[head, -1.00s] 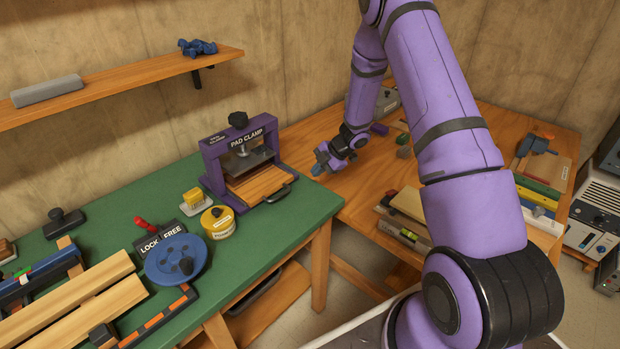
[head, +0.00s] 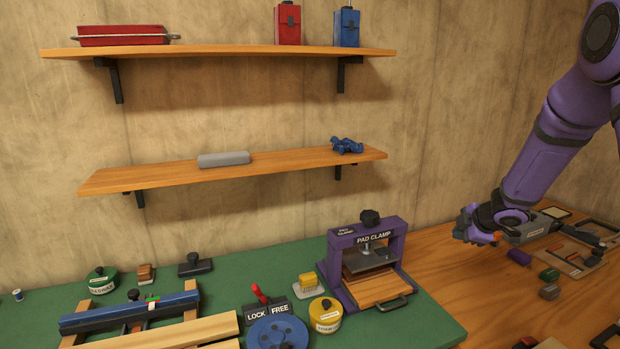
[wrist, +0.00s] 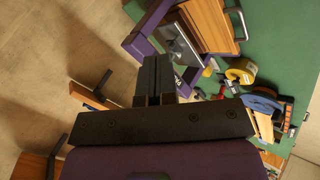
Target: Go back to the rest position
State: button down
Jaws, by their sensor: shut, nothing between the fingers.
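My gripper (head: 470,232) is at the right of the head view, raised by the purple arm near the wooden bench top. In the wrist view its two dark fingers (wrist: 153,80) lie side by side, closed, with nothing between them. The purple pad clamp (head: 372,238) stands on the green bench, to the left of my gripper and apart from it. The pad clamp also shows beyond the fingers in the wrist view (wrist: 138,46).
The green bench (head: 420,318) holds a blue wheel (head: 277,334), a yellow tin (head: 325,316) and wooden boards (head: 190,332). Two wall shelves hang above: the lower (head: 290,162) and the upper (head: 215,52). Small blocks (head: 549,275) lie on the wooden bench (head: 450,262).

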jog(key=s+a+r+m+t+h, duration=0.1)
jog(key=s+r+m+h, duration=0.2)
jog(key=s+r+m, duration=0.5)
jog(key=s+r+m+h, duration=0.15)
jog(key=s+r, duration=0.45)
jog(key=r, duration=0.7)
jog(key=s+a+r+m+g+y, duration=0.1)
jog(key=s+a+m, duration=0.2)
jog(key=s, duration=1)
jog(key=s+a+r+m+g+y, duration=0.1)
jog(key=s+a+m, duration=0.3)
jog(key=s, duration=0.9)
jog(key=a+g, duration=0.1)
jog(key=a, duration=0.2)
jog(key=shift+s, duration=0.2)
jog(key=shift+a, duration=0.1)
